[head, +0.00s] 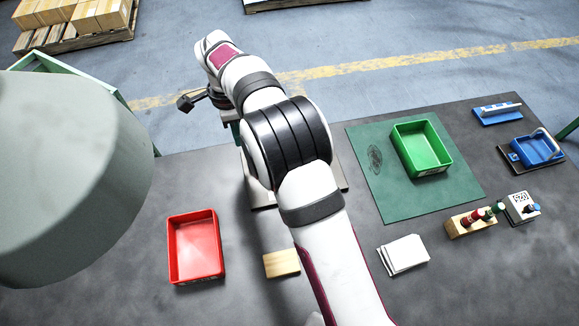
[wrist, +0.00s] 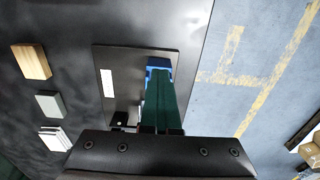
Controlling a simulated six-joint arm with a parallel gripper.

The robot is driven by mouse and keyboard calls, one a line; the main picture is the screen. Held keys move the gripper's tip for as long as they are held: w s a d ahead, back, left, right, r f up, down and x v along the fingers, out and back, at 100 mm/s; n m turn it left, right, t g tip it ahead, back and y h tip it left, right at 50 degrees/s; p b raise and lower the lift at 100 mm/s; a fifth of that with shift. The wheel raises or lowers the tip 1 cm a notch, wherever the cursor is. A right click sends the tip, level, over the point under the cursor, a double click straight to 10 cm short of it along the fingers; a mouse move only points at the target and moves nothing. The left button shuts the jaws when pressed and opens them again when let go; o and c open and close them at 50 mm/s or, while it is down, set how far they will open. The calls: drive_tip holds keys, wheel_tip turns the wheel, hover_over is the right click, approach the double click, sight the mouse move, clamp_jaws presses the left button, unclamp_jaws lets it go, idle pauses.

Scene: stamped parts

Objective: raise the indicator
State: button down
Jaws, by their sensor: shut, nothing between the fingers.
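My gripper (wrist: 160,95) shows in the wrist view as dark green fingers, shut, with nothing between them. They reach over a dark plate (wrist: 106,62) with a white label strip (wrist: 108,83). A blue part (wrist: 158,63) shows at the fingertips, mostly hidden by them; I cannot tell whether they touch it, or whether it is the indicator. A small black part (wrist: 120,119) is on the plate beside the fingers. In the head view my arm covers most of the plate (head: 263,198) and hides the fingertips. No part is clearly recognisable as the indicator.
A red bin (head: 194,246) and a wooden block (head: 282,263) lie at front left. A green bin (head: 421,149) stands on a green mat (head: 385,195). White cards (head: 403,254), a stamp holder (head: 470,222) and blue fixtures (head: 535,149) are at right.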

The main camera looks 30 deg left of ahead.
drive_tip(key=shift+s+a+f, duration=0.75)
drive_tip(key=shift+f, duration=0.05)
drive_tip(key=c, duration=1.5)
unclamp_jaws()
drive_tip(key=shift+c, duration=0.2)
drive_tip(key=o, duration=0.7)
drive_tip(key=shift+c, duration=0.2)
wheel_tip(320, 180, up, 8)
